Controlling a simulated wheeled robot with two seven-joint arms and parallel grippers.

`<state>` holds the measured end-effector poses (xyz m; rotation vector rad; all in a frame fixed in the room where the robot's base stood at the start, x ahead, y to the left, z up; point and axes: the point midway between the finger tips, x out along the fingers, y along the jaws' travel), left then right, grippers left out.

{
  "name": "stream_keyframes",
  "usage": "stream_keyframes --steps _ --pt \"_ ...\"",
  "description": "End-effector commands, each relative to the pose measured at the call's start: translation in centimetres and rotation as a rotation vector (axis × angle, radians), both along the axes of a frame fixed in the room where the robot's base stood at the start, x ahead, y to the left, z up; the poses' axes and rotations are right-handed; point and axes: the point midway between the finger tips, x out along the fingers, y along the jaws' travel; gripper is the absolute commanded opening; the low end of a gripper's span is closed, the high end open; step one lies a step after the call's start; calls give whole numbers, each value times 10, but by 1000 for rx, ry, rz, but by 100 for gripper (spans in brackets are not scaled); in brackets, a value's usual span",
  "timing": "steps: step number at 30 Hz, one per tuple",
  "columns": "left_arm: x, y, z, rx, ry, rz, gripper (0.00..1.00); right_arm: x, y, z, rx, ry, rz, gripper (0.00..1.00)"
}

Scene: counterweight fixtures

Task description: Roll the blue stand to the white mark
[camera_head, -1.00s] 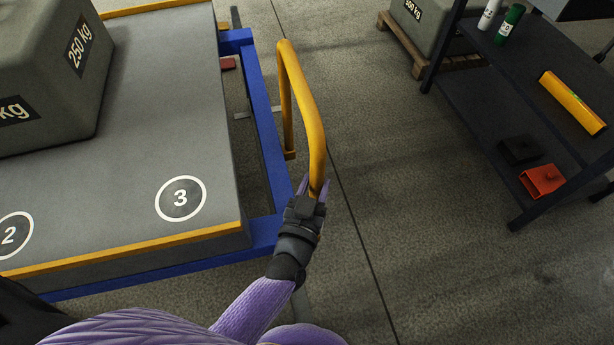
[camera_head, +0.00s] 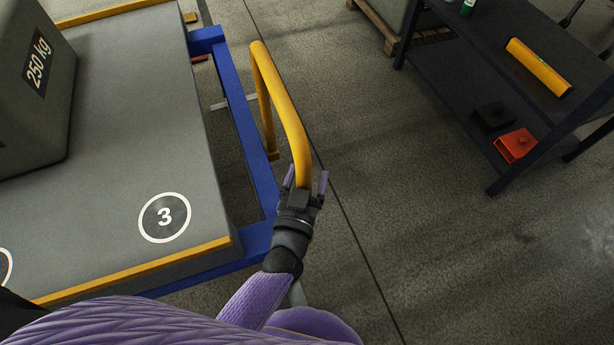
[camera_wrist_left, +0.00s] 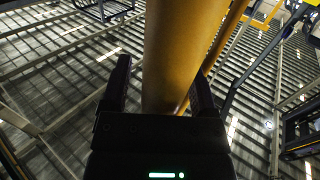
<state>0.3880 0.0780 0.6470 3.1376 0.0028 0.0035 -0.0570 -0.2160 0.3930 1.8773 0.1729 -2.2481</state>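The blue stand (camera_head: 242,130) is a blue frame beside a grey platform, with a yellow tube handle (camera_head: 281,97) on its right. My left gripper (camera_head: 306,184) is at the handle's near lower end. Its fingers are on both sides of the tube, apart, with a gap showing. In the left wrist view the yellow handle (camera_wrist_left: 175,50) passes between the open fingers (camera_wrist_left: 160,95). A short pale strip (camera_head: 222,105) lies on the floor by the frame; I cannot tell whether it is the white mark. My right gripper is not in view.
The platform (camera_head: 130,120) bears a 250 kg weight (camera_head: 35,85) and a white-ringed number 3 (camera_head: 164,217). A dark shelf (camera_head: 450,95) with a yellow item (camera_head: 538,67) and a red item (camera_head: 515,146) stands right. The floor between is clear.

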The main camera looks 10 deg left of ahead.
Motion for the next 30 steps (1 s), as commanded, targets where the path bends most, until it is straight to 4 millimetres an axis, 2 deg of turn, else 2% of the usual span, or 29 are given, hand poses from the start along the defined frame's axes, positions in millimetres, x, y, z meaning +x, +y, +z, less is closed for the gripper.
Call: stream_keyframes --steps 5,13,18,30 --pt "-6 1 0 1 3 1 76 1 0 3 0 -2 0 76" --pt "-70 -1 3 1 3 -2 76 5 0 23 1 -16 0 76" --pt "-95 -2 0 0 2 -2 76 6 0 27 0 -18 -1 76" --pt "-98 -2 -1 0 1 -2 76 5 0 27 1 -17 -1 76"
